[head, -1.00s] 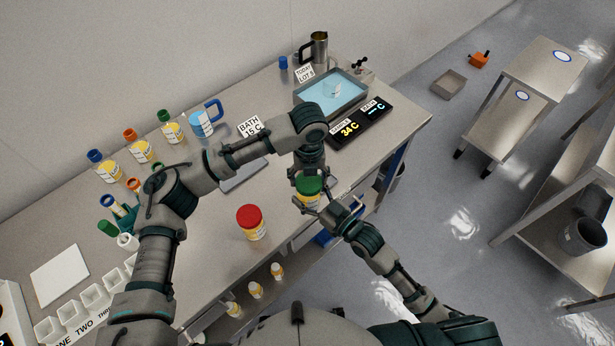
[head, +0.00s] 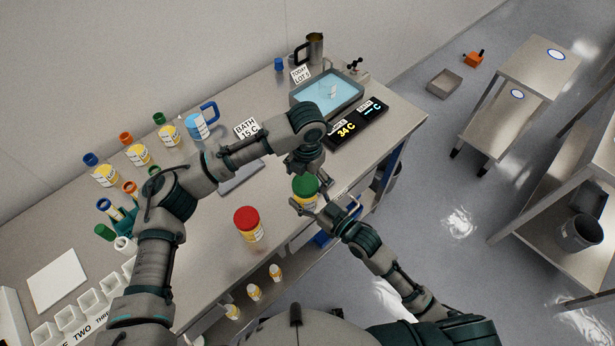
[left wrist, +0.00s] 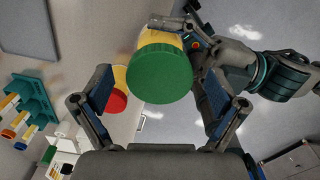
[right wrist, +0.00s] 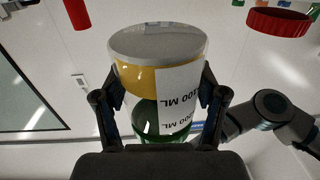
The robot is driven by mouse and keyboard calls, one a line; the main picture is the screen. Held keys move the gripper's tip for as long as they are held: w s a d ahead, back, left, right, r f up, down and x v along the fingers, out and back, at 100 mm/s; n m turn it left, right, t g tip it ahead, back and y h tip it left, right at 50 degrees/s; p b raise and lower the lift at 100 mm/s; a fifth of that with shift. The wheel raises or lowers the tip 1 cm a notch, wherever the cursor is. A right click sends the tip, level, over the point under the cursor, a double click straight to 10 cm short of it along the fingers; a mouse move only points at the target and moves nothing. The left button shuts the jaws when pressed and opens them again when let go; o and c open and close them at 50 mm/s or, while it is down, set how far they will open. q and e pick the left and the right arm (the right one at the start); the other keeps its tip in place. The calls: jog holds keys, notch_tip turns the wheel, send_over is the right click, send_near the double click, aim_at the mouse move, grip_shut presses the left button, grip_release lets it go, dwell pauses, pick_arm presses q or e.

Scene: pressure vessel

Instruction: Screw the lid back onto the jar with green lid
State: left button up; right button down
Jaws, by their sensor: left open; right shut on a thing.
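The jar with the green lid (head: 306,185) is at the front edge of the bench. My right gripper (head: 316,208) is shut on its body. In the right wrist view the clear jar (right wrist: 160,75) with yellow contents and a white label sits between both fingers; green shows at its lower part. In the left wrist view the green lid (left wrist: 160,72) covers the jar's top, with the yellow body (left wrist: 162,38) beyond it. My left gripper (left wrist: 158,92) is open above the lid, its fingers spread to either side, apparently apart from it. Whether the lid's thread is engaged is hidden.
A red-lidded jar (head: 248,224) stands left of the held jar. A water bath (head: 330,95) and temperature display (head: 357,122) are behind at right. Several colour-capped jars and a blue-handled jug (head: 198,125) stand along the back.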

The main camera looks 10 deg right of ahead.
pick_arm(q)
jog(key=shift+r, duration=2)
jog(key=shift+o, duration=0.2)
